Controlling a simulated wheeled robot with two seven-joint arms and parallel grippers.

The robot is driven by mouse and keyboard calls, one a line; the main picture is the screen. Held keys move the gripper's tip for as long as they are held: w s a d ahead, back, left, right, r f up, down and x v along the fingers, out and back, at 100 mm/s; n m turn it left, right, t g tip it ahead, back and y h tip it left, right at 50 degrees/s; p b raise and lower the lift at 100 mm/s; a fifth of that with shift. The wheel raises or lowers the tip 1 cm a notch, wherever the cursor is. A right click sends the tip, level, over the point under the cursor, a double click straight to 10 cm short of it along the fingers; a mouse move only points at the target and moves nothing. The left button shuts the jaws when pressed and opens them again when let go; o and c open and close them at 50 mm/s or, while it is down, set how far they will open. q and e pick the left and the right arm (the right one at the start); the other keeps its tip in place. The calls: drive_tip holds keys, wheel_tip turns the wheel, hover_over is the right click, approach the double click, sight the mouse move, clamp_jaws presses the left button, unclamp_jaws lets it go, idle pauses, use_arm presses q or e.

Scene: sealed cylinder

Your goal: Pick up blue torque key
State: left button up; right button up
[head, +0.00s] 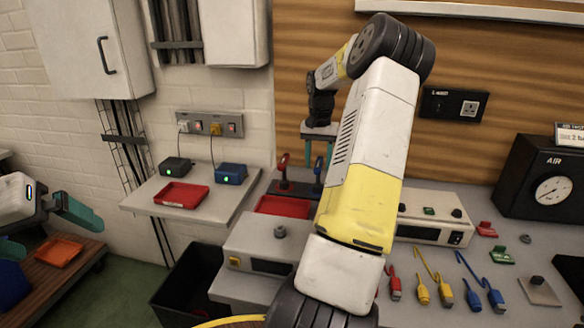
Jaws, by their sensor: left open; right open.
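The blue torque key (318,173) stands upright in a dark holder (292,188) on the bench, to the right of a red key (283,168). Its right side and lower part are close to or behind my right forearm. My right gripper (318,158) points down over the blue key, with its teal fingers open and apart on either side of the key's top. I cannot tell whether they touch it. My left gripper (80,212) is open and empty at the far left, away from the keys.
A red tray (283,205) lies in front of the holder. A side shelf carries another red tray (181,195), a black box (176,166) and a blue box (230,174). Several coloured cable plugs (445,295) and an air gauge box (545,185) are on the right.

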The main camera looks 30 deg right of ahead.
sight(318, 184)
drive_tip(key=f, duration=0.4)
drive_tip(key=shift+w+d+f, duration=0.1)
drive_tip(key=shift+d+f, duration=0.05)
drive_tip(key=shift+d, duration=0.05)
clamp_jaws()
idle(1.2)
